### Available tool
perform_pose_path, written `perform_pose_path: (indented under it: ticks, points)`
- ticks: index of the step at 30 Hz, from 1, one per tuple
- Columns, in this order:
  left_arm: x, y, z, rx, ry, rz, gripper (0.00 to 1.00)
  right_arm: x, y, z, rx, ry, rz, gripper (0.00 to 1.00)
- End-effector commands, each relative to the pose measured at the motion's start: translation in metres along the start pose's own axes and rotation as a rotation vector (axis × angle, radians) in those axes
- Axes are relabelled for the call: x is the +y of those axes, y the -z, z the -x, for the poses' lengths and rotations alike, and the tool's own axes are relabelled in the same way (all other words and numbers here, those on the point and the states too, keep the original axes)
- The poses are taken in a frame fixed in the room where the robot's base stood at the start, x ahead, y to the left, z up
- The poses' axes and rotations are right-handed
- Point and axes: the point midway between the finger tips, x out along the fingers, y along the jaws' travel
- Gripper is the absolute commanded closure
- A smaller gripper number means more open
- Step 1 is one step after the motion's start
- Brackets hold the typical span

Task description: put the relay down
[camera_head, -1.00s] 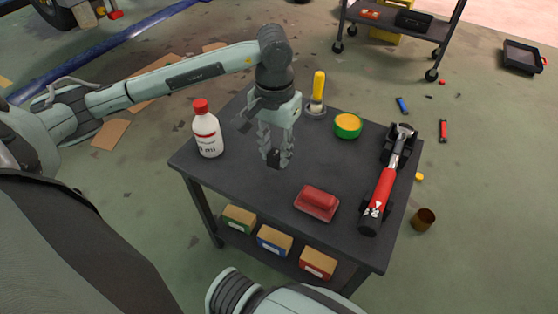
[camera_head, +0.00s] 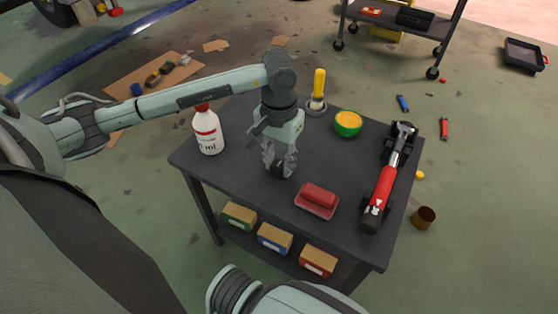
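My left gripper (camera_head: 280,170) points down over the middle of the dark table top (camera_head: 235,178). A small dark block, which looks like the relay (camera_head: 279,167), shows between its fingertips, and the fingers are shut on it. The fingers partly hide the block. It is low, close to the table top; I cannot tell whether it touches. My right gripper is out of view; only part of my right arm shows at the bottom.
Bare table lies left of the gripper.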

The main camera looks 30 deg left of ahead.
Motion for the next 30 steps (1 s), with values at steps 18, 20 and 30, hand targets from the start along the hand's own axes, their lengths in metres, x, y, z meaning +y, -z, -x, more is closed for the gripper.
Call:
perform_pose_path:
  ticks: [18,20,30]
  points:
    - [0.000,0.002,0.015,0.005,0.000,0.000,0.53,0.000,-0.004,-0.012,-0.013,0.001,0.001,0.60]
    - [0.000,0.002,0.027,0.006,0.000,-0.001,0.53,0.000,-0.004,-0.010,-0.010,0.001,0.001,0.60]
    - [0.000,0.001,0.099,0.005,-0.001,-0.001,0.53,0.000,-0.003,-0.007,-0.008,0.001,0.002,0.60]
